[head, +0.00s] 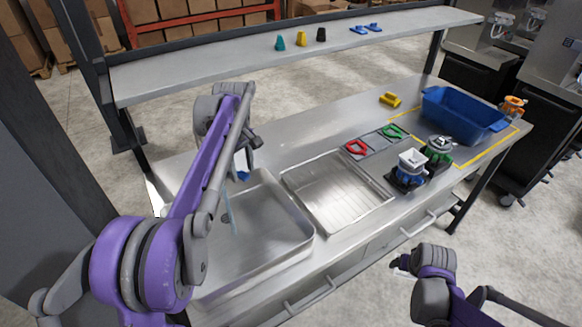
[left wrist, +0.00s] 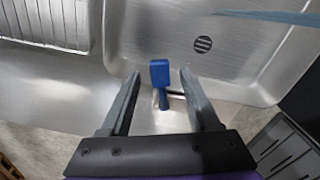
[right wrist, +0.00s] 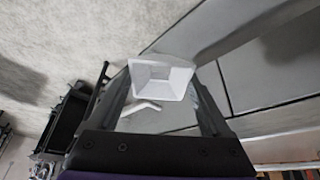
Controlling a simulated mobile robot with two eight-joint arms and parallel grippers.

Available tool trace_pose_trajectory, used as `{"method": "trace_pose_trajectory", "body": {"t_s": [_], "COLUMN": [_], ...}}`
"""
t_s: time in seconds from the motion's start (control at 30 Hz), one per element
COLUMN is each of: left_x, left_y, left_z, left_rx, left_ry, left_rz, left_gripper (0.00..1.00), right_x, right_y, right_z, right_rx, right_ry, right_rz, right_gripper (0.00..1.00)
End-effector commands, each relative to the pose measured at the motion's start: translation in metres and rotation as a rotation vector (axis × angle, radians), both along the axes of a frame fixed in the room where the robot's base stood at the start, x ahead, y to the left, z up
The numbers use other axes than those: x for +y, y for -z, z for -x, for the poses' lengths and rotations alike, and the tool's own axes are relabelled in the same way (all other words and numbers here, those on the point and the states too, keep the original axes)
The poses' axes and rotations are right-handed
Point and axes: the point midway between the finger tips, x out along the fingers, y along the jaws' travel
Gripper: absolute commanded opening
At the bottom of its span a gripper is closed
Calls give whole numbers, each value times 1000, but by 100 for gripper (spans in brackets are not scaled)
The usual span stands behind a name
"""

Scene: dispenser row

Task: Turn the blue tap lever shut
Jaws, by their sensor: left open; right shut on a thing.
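The blue tap lever (left wrist: 160,75) stands between the two spread fingers of my left gripper (left wrist: 161,88) in the left wrist view. The fingers are open, with a gap on each side of the lever. In the head view a bit of blue (head: 243,160) shows at my left gripper (head: 243,172), over the sink (head: 294,250); the tap body is mostly hidden by my arm. A pale blue stream (head: 235,208) falls into the sink, and crosses the top of the left wrist view (left wrist: 270,16). My right gripper (right wrist: 163,95) is shut on a white square-rimmed cup (right wrist: 162,78).
A ribbed drainer (head: 340,190) lies right of the sink. Further right stand dispensers, one topped by a white square hopper (head: 411,160), and a blue crate (head: 462,115). A shelf (head: 200,73) with small coloured pieces runs above the back. My right gripper is off the counter's front.

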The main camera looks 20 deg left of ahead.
Motion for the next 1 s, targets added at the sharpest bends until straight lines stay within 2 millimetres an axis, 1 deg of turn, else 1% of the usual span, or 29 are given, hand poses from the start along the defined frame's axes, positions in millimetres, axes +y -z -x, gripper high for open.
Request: {"method": "trace_pose_trajectory", "body": {"t_s": [0.1,0.37,0.47,0.5,0.57,0.7,0.73,1.0], "left_x": [0,0,0,0,0,0,0,0], "left_y": [6,6,6,6,6,6,6,6], "left_z": [0,0,0,0,0,0,0,0], "left_rx": [0,0,0,0,0,0,0,0], "left_ry": [0,0,0,0,0,0,0,0], "left_rz": [0,0,0,0,0,0,0,0], "left_gripper": [62,62,46,39,28,3,0,0], "right_x": [0,0,0,0,0,0,0,0], "right_y": [1,1,1,1,1,1,1,1], "right_z": [0,0,0,0,0,0,0,0], "right_rx": [0,0,0,0,0,0,0,0], "right_ry": [0,0,0,0,0,0,0,0], "right_rz": [0,0,0,0,0,0,0,0], "right_gripper": [24,24,24,24,24,24,24,24]}}
